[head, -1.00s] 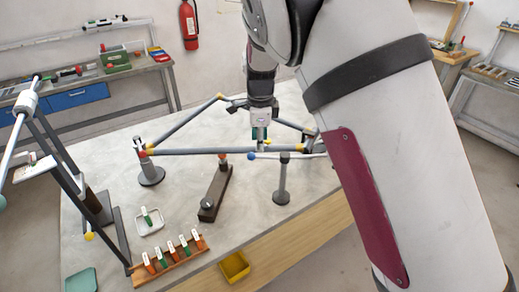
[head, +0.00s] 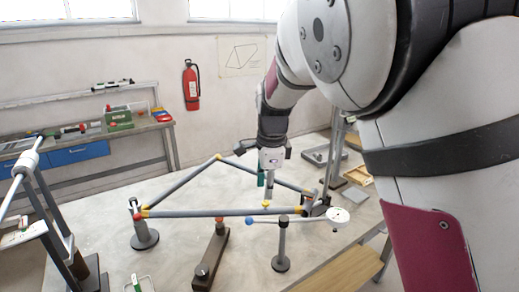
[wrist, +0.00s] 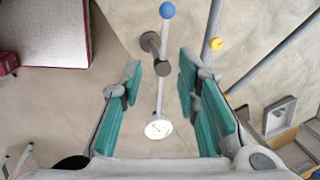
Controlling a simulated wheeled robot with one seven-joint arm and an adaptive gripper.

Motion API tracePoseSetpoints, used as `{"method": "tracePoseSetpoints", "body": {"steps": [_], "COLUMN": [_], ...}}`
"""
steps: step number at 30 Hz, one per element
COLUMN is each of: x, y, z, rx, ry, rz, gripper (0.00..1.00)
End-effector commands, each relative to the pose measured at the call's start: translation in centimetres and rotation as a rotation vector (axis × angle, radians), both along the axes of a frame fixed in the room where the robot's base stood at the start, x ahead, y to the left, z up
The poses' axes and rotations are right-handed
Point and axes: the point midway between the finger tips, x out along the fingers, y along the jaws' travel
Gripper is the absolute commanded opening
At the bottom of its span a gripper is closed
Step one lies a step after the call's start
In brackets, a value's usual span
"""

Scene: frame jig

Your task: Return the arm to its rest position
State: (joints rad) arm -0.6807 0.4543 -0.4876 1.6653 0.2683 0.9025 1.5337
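My gripper (head: 267,180) hangs pointing down above the far side of the frame jig table in the head view. In the wrist view, its two green-padded fingers (wrist: 160,100) are spread wide with nothing between them touching. The gauge arm with a blue ball end (wrist: 167,10) and a white round dial (wrist: 158,128) shows below, between the fingers. The tube frame (head: 212,212) with yellow and red joints lies on its stands around the space under my gripper.
A dark post stand (head: 282,240) and a dark bar block (head: 210,260) stand at the near side. A grey tray (head: 318,156) and a wooden tray (head: 358,175) lie at the back right. A red fire extinguisher (head: 191,86) hangs on the wall.

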Motion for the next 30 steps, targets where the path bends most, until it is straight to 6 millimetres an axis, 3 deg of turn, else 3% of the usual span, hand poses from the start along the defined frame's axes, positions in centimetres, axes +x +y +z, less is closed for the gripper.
{"method": "tracePoseSetpoints", "body": {"steps": [6, 15, 22, 30], "x": [-4.8, -13.3, -20.4, -27.2], "y": [-5.6, -11.3, -14.4, -16.7], "z": [5.3, 10.0, 11.2, 10.0], "rx": [0.033, -0.030, -0.180, -0.413], "ry": [-0.055, -0.185, -0.278, -0.310], "rz": [0.250, 0.641, 0.944, 1.240], "gripper": [0.30, 0.30, 0.30, 0.30]}}
